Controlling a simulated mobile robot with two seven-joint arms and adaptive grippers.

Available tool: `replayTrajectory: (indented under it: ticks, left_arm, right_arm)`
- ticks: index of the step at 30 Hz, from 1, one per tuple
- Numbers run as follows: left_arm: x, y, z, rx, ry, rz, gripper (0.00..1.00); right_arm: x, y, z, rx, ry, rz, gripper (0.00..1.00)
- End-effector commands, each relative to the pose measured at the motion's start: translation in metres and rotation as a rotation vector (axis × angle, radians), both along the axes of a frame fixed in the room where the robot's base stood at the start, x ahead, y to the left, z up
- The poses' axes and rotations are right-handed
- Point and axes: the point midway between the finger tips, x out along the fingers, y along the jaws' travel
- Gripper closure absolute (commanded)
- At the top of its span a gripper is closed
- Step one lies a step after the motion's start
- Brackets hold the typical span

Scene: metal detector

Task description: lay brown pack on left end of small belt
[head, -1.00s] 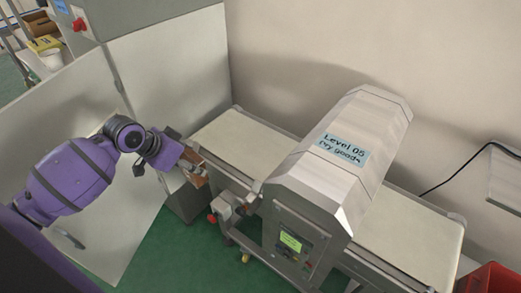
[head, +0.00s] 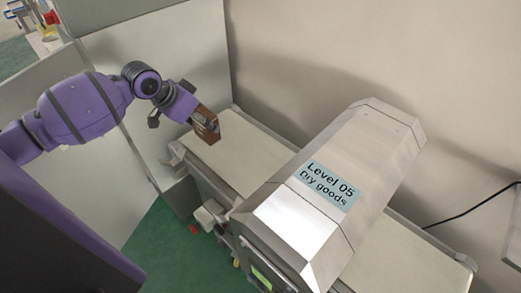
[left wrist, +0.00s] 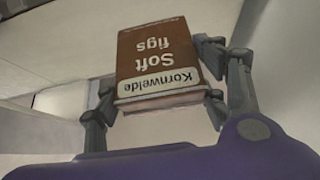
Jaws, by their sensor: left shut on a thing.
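The brown pack (head: 206,124), labelled "Kornwelde Soft figs", is held in my left gripper (head: 197,117). In the left wrist view the pack (left wrist: 155,55) sits between the two fingers of the gripper (left wrist: 160,103). In the head view the pack is over the left end of the small belt (head: 233,152), near its left edge. I cannot tell whether the pack touches the belt. My right gripper is not in view.
A metal detector housing (head: 350,165) labelled "Level 05 Dry goods" spans the belt to the right. Pale panels (head: 160,60) stand behind and left of the belt. The belt's left part is otherwise clear. Green floor (head: 185,250) lies in front.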

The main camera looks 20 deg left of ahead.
Motion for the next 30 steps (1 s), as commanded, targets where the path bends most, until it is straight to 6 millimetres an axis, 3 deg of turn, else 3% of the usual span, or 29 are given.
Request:
replayTrajectory:
  ticks: [5, 13, 18, 30]
  left_arm:
    - [0.015, -0.023, -0.01, -0.005, -0.003, -0.004, 0.69]
    - [0.053, -0.079, -0.039, -0.006, -0.004, -0.004, 0.69]
    - [0.066, -0.098, -0.073, -0.004, 0.0, 0.0, 0.69]
    - [0.079, -0.116, -0.105, -0.002, 0.001, 0.0, 0.69]
  right_arm:
    - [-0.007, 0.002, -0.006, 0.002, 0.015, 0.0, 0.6]
    - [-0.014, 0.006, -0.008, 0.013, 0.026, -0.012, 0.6]
    - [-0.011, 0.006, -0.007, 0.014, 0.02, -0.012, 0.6]
    - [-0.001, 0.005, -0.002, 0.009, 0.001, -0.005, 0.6]
